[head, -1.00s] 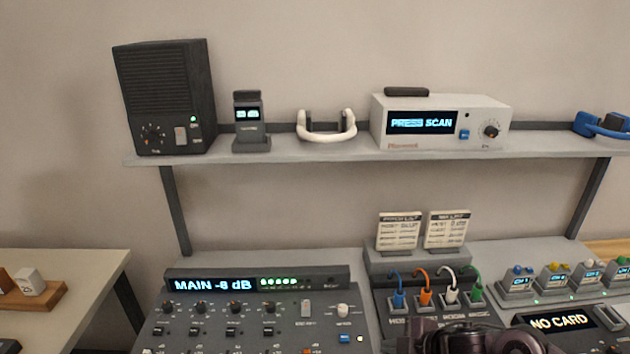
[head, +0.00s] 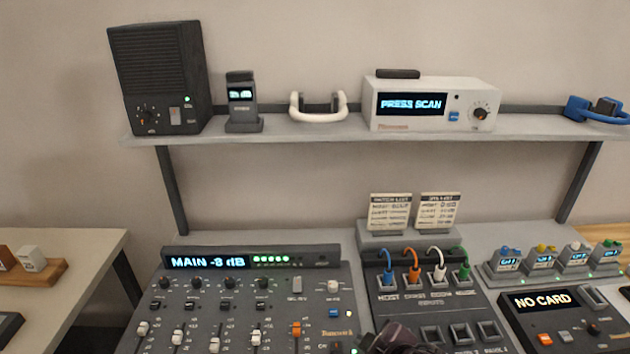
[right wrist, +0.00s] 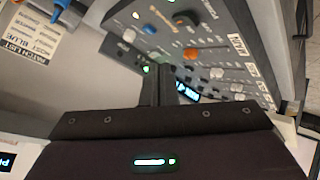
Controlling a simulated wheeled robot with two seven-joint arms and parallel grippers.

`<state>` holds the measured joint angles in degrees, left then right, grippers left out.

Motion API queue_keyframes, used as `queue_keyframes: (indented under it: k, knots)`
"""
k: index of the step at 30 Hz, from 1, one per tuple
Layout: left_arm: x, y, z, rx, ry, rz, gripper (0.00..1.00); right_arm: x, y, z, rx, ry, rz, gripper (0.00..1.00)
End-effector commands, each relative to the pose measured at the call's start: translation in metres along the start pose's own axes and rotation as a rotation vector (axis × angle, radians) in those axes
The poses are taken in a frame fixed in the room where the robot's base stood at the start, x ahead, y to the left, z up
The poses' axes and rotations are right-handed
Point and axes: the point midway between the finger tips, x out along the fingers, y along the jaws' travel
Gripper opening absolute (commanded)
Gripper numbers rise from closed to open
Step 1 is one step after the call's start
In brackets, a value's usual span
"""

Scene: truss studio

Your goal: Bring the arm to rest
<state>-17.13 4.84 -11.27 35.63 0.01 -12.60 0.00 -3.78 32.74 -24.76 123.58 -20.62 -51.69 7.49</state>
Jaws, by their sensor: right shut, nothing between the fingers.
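My right gripper (head: 392,340) shows only in part at the bottom edge of the head view, dark, just in front of the patch panel (head: 410,305). In the right wrist view its fingers (right wrist: 158,85) are together with nothing between them. Beyond them are the mixer's faders and knobs (right wrist: 190,50), seen tilted. My left gripper is not in view.
The mixer (head: 250,300) with its lit display stands left of the patch panel. The NO CARD unit (head: 560,320) is at the right. A shelf (head: 330,133) above holds a speaker (head: 157,75), a white handle-like piece (head: 318,110) and a PRESS SCAN box (head: 430,105).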

Motion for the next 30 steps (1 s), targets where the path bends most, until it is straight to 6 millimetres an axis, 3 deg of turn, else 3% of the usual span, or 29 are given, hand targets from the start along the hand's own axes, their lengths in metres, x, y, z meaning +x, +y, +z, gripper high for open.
queue_keyframes:
  k: [6, 20, 30]
  knots:
    - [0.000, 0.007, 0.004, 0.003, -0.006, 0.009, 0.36, -0.043, -0.011, 0.039, 0.336, -0.217, 0.040, 0.00]
    - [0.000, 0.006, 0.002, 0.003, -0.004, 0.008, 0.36, -0.129, -0.053, 0.126, 0.795, -0.618, -0.011, 0.00]
    - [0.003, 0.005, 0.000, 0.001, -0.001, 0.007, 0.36, -0.053, -0.081, 0.175, 0.776, -0.638, -0.026, 0.00]
